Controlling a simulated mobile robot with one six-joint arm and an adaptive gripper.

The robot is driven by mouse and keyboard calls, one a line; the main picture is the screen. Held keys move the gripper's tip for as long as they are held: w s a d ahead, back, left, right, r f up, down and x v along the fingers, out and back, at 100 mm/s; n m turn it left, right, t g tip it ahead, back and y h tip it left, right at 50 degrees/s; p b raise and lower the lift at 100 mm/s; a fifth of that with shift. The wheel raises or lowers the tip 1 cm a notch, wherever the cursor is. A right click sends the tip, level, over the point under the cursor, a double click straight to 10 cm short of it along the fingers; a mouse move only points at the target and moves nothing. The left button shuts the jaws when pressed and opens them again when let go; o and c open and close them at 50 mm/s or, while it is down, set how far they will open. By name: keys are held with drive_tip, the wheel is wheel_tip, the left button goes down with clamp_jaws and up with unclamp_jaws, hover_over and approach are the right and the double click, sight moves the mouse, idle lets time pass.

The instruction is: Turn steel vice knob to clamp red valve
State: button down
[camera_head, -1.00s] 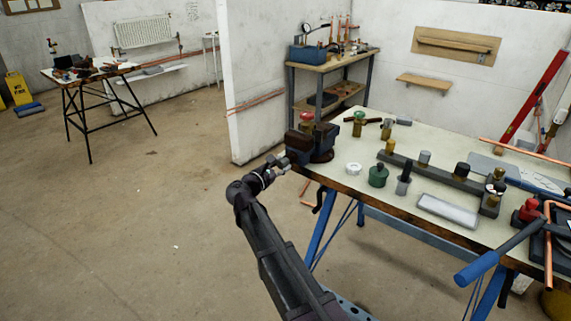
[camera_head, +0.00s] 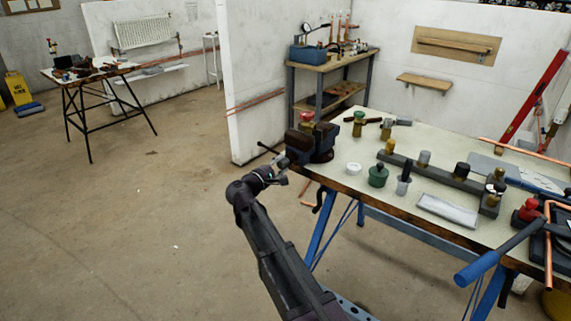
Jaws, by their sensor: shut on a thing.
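The dark vice (camera_head: 322,140) is mounted at the near left corner of the workbench. The red-topped valve (camera_head: 307,116) stands upright at its jaws; I cannot tell how tightly they press on it. A thin dark handle bar (camera_head: 267,148) sticks out up and left from the vice's front screw. My gripper (camera_head: 279,174) is at the vice's front, just below the bench-top edge, shut on what appears to be the lower end of this handle, the vice knob. The knob itself is mostly hidden by my gripper.
A blue-handled tool (camera_head: 482,267) overhangs the right front.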

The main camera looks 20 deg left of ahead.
drive_tip(key=m, duration=0.6)
drive_tip(key=shift+s+f+m, duration=0.1)
drive_tip(key=shift+s+m, duration=0.05)
drive_tip(key=shift+m, duration=0.25)
drive_tip(key=shift+c, duration=2.4)
unclamp_jaws()
